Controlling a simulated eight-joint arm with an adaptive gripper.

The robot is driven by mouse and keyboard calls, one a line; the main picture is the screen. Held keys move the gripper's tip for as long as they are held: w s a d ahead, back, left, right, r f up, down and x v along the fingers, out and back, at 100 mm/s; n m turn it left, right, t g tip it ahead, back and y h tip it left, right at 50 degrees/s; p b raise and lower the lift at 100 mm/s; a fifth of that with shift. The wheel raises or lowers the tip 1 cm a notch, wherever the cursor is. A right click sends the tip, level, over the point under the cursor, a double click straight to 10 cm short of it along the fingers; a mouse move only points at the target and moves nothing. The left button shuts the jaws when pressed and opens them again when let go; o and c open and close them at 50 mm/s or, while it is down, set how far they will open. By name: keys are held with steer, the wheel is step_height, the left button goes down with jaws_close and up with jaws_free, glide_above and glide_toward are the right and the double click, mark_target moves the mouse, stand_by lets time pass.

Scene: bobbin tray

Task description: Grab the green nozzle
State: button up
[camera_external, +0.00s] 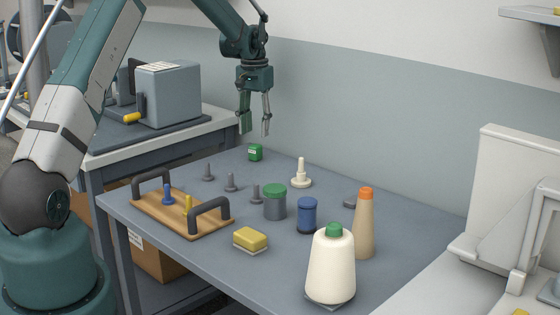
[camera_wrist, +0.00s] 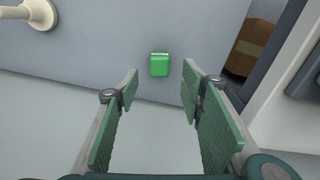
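Several things here have green on them, and I cannot tell which is the nozzle. A small green block (camera_external: 255,152) with a pale label lies near the table's back edge; it also shows in the wrist view (camera_wrist: 160,65). A grey jar (camera_external: 275,207) has a green lid (camera_external: 274,190). A white cone (camera_external: 331,268) has a green tip (camera_external: 334,229). My gripper (camera_external: 254,130) is open and empty, pointing down above the green block and apart from it. In the wrist view the block shows between and just beyond the fingertips (camera_wrist: 160,83).
A wooden tray (camera_external: 153,211) with dark handles holds a blue and a yellow peg. Grey pegs (camera_external: 231,182), a white spindle (camera_external: 301,175), a blue spool (camera_external: 307,215), a yellow sponge (camera_external: 250,239) and a tan cone (camera_external: 364,230) stand around. The wall is close behind the block.

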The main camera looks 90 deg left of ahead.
mark_target(257, 146)
steer(key=shift+s+f, duration=0.1)
steer(key=shift+f, duration=0.05)
steer(key=shift+f, duration=1.2)
steer(key=shift+f, duration=0.1)
steer(key=shift+d+f+b, duration=0.1)
steer(key=shift+f+b, duration=0.35)
steer(key=shift+f, duration=2.05)
steer(key=shift+c, duration=0.7)
steer(key=c, duration=0.8)
